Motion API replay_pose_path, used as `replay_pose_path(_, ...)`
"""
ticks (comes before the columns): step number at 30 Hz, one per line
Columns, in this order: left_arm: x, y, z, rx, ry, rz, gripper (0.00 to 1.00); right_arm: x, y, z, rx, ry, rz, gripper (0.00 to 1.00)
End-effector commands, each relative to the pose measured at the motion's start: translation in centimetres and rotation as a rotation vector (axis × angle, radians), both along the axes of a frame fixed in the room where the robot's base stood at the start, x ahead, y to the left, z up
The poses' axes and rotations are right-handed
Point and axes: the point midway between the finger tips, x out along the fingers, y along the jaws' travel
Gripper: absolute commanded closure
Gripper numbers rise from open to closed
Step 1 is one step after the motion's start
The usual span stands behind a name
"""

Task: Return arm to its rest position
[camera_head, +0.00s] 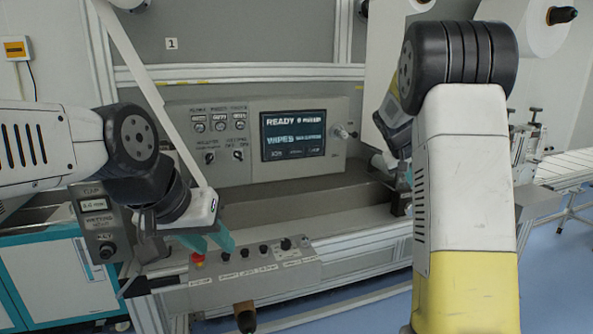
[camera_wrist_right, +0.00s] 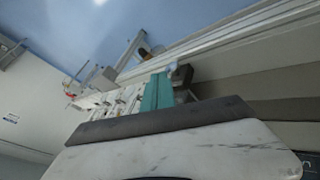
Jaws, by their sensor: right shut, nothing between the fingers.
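My left gripper (camera_head: 212,243) hangs in front of the machine's lower ledge, above the front button panel (camera_head: 255,264). Its two teal fingers show apart, with nothing seen between them. My right arm (camera_head: 465,190) stands raised at the right of the head view, bent at its black joint. It hides most of the right hand behind it. In the right wrist view the teal fingers of my right gripper (camera_wrist_right: 157,92) lie side by side, shut and empty.
The machine's screen (camera_head: 293,135) reads READY. A label box with a knob (camera_head: 100,221) is close to my left forearm. A white web strip (camera_head: 143,82) runs down near the left hand. A white roll (camera_head: 530,25) hangs at the upper right. Blue floor is open at the right.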

Motion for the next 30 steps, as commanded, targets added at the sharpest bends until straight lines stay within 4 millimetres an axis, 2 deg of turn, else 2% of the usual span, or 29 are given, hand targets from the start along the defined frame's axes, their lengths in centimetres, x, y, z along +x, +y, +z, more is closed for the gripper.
replay_pose_path(1, 0.0, 0.0, 0.0, 0.000, 0.000, 0.000, 0.64, -2.3, 0.8, 0.8, 0.069, -0.009, 0.000, 1.00)
replay_pose_path(8, 0.0, 0.0, 0.0, 0.000, 0.000, 0.000, 0.64, -12.0, 6.6, 3.2, 0.333, -0.035, 0.063, 1.00)
replay_pose_path(13, 0.0, 0.0, 0.0, 0.000, 0.000, 0.000, 0.64, -19.7, 11.4, 4.7, 0.471, -0.060, 0.140, 1.00)
replay_pose_path(18, 0.0, 0.0, 0.0, 0.000, 0.000, 0.000, 0.64, -27.4, 15.8, 5.0, 0.558, -0.087, 0.223, 1.00)
replay_pose_path(21, 0.0, 0.0, 0.0, 0.000, 0.000, 0.000, 0.64, -30.9, 17.8, 4.5, 0.583, -0.097, 0.262, 1.00)
replay_pose_path(25, 0.0, 0.0, 0.0, 0.000, 0.000, 0.000, 0.64, -33.8, 19.3, 3.8, 0.598, -0.105, 0.294, 1.00)
replay_pose_path(30, 0.0, 0.0, 0.0, 0.000, 0.000, 0.000, 0.64, -35.1, 20.0, 3.3, 0.602, -0.107, 0.307, 1.00)
